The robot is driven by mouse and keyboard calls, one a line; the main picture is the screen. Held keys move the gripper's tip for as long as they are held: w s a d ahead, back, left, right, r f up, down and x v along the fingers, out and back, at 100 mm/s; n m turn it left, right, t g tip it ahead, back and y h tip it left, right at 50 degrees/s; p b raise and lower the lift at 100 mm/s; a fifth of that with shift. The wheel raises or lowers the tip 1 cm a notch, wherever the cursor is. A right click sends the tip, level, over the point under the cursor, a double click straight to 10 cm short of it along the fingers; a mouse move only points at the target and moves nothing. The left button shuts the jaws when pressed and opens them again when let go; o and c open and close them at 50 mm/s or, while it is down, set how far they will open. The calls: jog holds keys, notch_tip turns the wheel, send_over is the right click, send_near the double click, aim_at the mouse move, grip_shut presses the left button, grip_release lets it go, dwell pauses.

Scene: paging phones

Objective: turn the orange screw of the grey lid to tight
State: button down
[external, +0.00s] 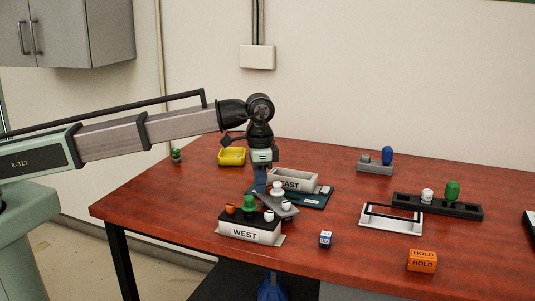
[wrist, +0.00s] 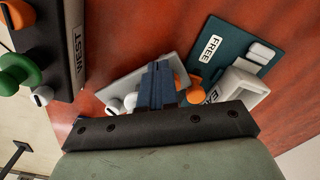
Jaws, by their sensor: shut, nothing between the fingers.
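The grey lid (external: 292,211) lies at a slant between the WEST box and the EAST box, with white knobs on it. It also shows in the wrist view (wrist: 127,84), partly covered by my fingers.
The WEST box (external: 243,234), with a black top and orange, green and white knobs, stands at the front left. A blue-white cube (external: 325,240) and orange HOLD block (external: 422,261) lie right.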

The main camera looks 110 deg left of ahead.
jog(key=shift+w+a, duration=0.2)
jog(key=shift+a, duration=0.1)
dwell(0.6)
jog(key=shift+s+a, duration=0.25)
jog(key=shift+a, duration=0.15)
dwell(0.7)
jog(key=shift+s, duration=0.15)
jog(key=shift+s, duration=0.3)
jog(key=shift+r, duration=0.15)
jog(key=shift+r, duration=2.85)
jog(key=shift+w+d, duration=0.1)
